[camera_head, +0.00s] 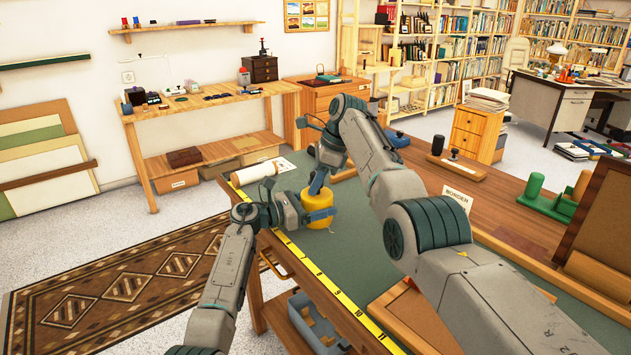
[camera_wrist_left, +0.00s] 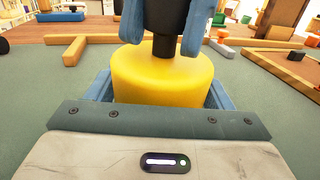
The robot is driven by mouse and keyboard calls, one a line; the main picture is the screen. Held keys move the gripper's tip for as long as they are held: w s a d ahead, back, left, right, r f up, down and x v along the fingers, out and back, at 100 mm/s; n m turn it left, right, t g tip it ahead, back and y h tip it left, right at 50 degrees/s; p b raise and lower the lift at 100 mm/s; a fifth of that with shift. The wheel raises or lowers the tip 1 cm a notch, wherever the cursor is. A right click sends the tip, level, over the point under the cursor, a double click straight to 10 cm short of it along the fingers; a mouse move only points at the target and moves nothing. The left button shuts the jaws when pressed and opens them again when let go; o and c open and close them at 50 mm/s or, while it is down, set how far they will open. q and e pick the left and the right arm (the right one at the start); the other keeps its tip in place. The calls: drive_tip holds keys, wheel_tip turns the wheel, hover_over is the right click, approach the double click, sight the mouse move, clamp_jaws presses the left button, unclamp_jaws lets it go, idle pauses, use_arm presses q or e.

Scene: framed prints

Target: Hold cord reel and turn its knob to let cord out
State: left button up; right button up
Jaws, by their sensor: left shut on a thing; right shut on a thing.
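The cord reel (camera_head: 321,207) is a yellow cylinder standing upright on the green mat (camera_head: 345,255) of the workbench. In the left wrist view the yellow reel (camera_wrist_left: 165,72) fills the middle, with a dark knob (camera_wrist_left: 168,22) on top. My left gripper (camera_head: 318,216) is shut around the sides of the reel; its blue fingers also show in the left wrist view (camera_wrist_left: 160,95). My right gripper (camera_head: 318,183) comes down from above and is shut on the knob, its blue fingers on either side.
A yellow measuring strip (camera_head: 322,280) runs along the bench's front edge. A rolled white tube (camera_head: 255,174) lies at the far left end. A card reading "BORDER" (camera_head: 457,198), green blocks (camera_head: 547,198) and wooden frame pieces (camera_head: 420,315) lie to the right.

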idle(0.3)
drive_tip(key=o, duration=1)
drive_tip(key=shift+r, duration=0.15)
drive_tip(key=v, duration=1.2)
drive_tip(key=shift+d, duration=0.1)
